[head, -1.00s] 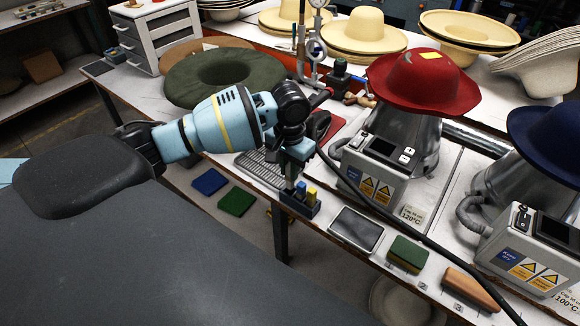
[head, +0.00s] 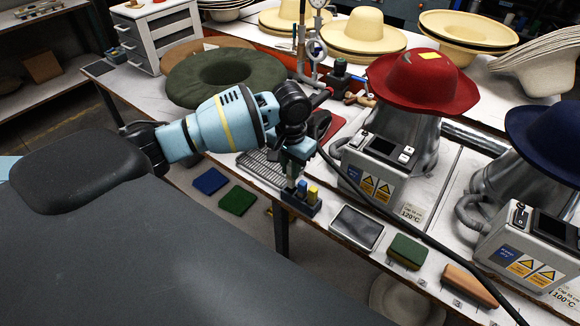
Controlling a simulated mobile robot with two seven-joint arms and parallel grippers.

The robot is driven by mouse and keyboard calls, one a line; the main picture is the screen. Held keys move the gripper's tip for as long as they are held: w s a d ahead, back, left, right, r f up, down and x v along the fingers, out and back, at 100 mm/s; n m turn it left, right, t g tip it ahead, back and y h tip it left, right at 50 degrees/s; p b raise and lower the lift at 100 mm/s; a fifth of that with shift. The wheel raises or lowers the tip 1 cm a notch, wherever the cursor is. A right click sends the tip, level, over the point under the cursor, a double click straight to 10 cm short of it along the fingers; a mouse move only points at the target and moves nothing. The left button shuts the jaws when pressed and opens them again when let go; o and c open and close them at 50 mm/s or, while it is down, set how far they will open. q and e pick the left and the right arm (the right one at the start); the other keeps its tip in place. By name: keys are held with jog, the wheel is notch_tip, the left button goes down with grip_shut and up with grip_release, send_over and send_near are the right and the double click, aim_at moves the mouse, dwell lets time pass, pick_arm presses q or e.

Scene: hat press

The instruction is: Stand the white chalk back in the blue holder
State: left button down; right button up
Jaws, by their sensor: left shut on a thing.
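The blue holder (head: 301,204) is a small dark blue block at the table's front edge. A blue chalk (head: 302,188) and a yellow chalk (head: 313,193) stand upright in it. My left gripper (head: 291,180) points down at the holder's left end, shut on a thin piece that I take to be the white chalk. The fingers hide most of that piece. I cannot tell whether its lower end is inside the holder or just above it. My right gripper is not in view.
A grey-topped pad (head: 357,227), a green block (head: 407,252) and an orange-brown block (head: 470,286) lie along the front edge. A hat press with a red hat (head: 423,80) stands behind. A black hose (head: 400,222) crosses right of the holder.

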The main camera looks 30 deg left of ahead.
pick_arm(q)
jog(key=shift+f, duration=1.45)
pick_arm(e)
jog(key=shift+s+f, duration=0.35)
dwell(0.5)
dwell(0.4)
pick_arm(q)
jog(key=c, duration=1.3)
grip_release()
jog(key=shift+o, duration=0.2)
jog(key=shift+r+p, duration=0.4)
jog(key=shift+r, duration=3.4)
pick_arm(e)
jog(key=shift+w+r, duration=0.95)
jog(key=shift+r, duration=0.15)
